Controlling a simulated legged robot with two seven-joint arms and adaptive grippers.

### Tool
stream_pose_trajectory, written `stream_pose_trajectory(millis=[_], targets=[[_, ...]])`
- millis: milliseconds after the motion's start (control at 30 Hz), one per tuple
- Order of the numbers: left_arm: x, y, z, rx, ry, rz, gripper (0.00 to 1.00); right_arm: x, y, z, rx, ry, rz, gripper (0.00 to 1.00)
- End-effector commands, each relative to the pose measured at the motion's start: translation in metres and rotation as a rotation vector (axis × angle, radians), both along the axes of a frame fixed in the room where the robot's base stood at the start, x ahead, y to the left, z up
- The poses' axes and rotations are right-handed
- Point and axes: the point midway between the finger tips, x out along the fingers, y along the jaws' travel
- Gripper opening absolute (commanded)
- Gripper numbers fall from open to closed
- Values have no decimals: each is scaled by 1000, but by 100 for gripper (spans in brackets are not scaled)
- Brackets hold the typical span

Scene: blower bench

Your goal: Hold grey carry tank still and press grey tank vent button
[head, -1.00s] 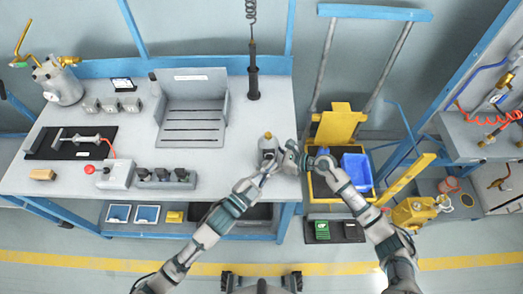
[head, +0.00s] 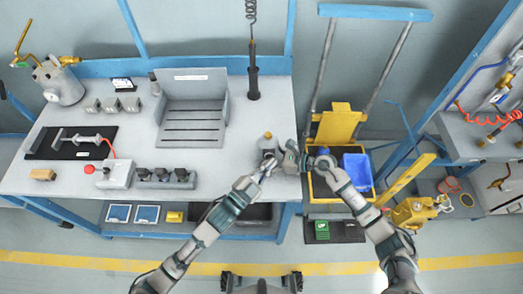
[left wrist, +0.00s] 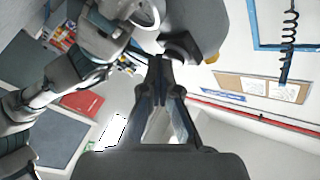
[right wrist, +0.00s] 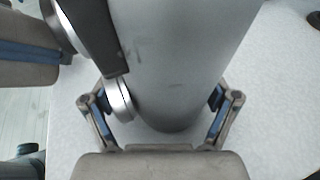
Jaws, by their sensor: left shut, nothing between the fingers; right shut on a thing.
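The grey carry tank (head: 267,145) with a brass top stands at the bench's front right corner. It fills the upper middle of the right wrist view (right wrist: 180,60) and shows dark in the left wrist view (left wrist: 207,30). My right gripper (right wrist: 170,105) is shut on the tank, one finger on each side. My left gripper (left wrist: 161,62) is shut and empty, its tips close to the tank; I cannot tell whether they touch. A silver disc (right wrist: 121,98) shows by the right gripper's left finger. I cannot clearly make out the vent button.
A grey slotted tray (head: 192,125) stands behind on the bench (head: 240,120). A yellow cart (head: 338,122) with a blue bin (head: 357,170) stands right of the bench. A black hanging tool (head: 253,80) is behind the tank.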

Motion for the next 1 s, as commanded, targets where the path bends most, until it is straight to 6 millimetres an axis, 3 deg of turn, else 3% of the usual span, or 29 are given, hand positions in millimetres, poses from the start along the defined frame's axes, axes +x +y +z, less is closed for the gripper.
stream_pose_trajectory(millis=[567, 1000], targets=[[-10, 0, 1, 0, 0, 1, 0, 0, 0, 0, 1, 0, 1, 67], [-56, -4, 1, -2, 1, -1, 0, 0, 0, 0, 1, 0, 1, 67]])
